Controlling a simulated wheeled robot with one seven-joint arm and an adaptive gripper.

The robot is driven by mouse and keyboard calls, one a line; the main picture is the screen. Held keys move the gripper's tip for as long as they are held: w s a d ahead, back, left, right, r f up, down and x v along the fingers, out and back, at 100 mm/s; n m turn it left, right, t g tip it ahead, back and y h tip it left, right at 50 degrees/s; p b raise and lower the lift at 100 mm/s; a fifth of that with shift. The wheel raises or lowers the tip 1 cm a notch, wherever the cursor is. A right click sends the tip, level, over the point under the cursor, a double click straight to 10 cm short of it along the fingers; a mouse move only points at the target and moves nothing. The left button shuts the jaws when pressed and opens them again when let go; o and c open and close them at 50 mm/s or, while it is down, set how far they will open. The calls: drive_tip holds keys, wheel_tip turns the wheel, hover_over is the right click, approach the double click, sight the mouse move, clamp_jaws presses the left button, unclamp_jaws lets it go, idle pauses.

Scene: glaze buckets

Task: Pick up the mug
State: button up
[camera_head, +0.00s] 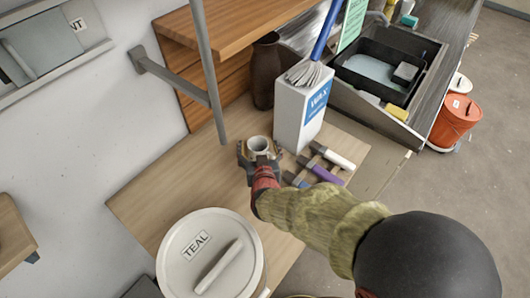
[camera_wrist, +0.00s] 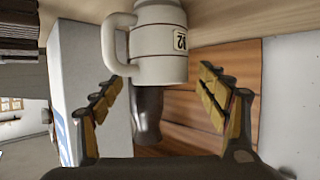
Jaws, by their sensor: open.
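The mug (camera_head: 259,146) is white and stands on the wooden table; my gripper (camera_head: 259,160) is right at it, and its fingers and wrist hide part of the mug.
A white WAX box (camera_head: 300,112) stands close behind and right of the mug, with a brown vase (camera_head: 265,72) behind. Several rollers or handles (camera_head: 325,168) lie to the right. A lidded TEAL bucket (camera_head: 190,250) is in front. A grey post (camera_head: 208,65) rises at the left.

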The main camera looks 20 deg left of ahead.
sight(257, 140)
drive_tip(key=b+x, duration=0.1)
drive_tip(key=x, duration=0.5)
drive_tip(key=shift+c, duration=1.2)
drive_tip(key=c, duration=1.4)
drive_tip(key=shift+o, duration=0.2)
drive_tip(key=shift+r, duration=0.1)
